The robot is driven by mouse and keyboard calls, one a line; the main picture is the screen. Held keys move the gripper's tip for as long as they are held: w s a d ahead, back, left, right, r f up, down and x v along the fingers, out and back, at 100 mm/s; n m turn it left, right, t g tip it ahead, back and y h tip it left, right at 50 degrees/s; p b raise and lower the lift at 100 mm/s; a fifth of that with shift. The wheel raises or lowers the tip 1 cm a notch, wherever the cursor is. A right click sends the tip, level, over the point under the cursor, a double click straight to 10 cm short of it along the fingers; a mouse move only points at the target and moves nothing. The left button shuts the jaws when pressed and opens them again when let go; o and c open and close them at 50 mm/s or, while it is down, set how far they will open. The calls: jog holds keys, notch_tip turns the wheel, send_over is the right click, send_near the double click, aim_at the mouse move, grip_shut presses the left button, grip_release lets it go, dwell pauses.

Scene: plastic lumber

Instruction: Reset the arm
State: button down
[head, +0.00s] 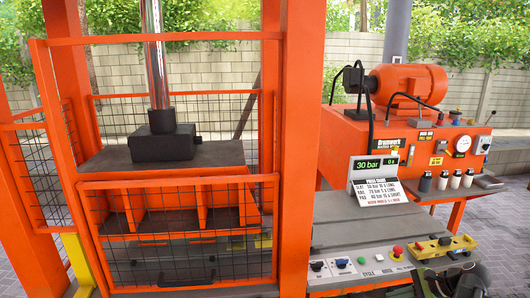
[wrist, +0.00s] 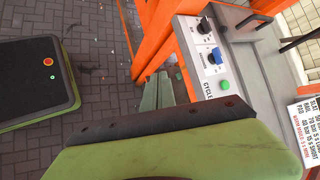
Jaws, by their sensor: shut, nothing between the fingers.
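My gripper shows in the wrist view as two pale green fingers (wrist: 157,91) lying side by side, shut with nothing between them. A wide green part of my arm with a dark edge fills the bottom of that view. In the head view, part of my arm shows dark and green at the bottom right corner, in front of the control panel (head: 360,264); the fingertips cannot be made out there. In the wrist view the panel, with its knobs and green button (wrist: 224,85), lies to the right of the fingers.
An orange press cage (head: 180,182) with mesh sides stands on the left, an orange post (head: 297,130) beside it. A display with a printed card (head: 387,193) stands behind the panel. A machine with an orange motor (head: 408,85) is at the right. Paved floor (wrist: 90,18) shows left of the fingers.

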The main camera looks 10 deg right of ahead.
jog(key=w+a+n+g+y, duration=0.1)
jog(key=w+a+n, duration=0.15)
jog(key=a, duration=0.35)
jog(key=w+a+n+g, duration=0.1)
jog(key=w+a, duration=0.3)
jog(key=a, duration=0.3)
jog(key=a+f+n+g+h+p, duration=0.15)
jog(key=a+n, duration=0.25)
jog(key=a, duration=0.5)
jog(key=a+f+n+g+h, duration=0.2)
jog(key=a+n, duration=0.2)
jog(key=a, duration=0.5)
jog(key=a+f+n+g+h, duration=0.2)
jog(key=a+n, duration=0.1)
jog(key=a, duration=0.6)
jog(key=d+n+h, duration=0.1)
jog(key=d+n, duration=0.1)
jog(key=d+n+t+h, duration=0.1)
jog(key=d, duration=0.1)
jog(key=shift+w+d+n, duration=0.2)
jog(key=shift+d+n, duration=0.1)
jog(key=shift+n, duration=0.05)
jog(key=shift+d, duration=0.1)
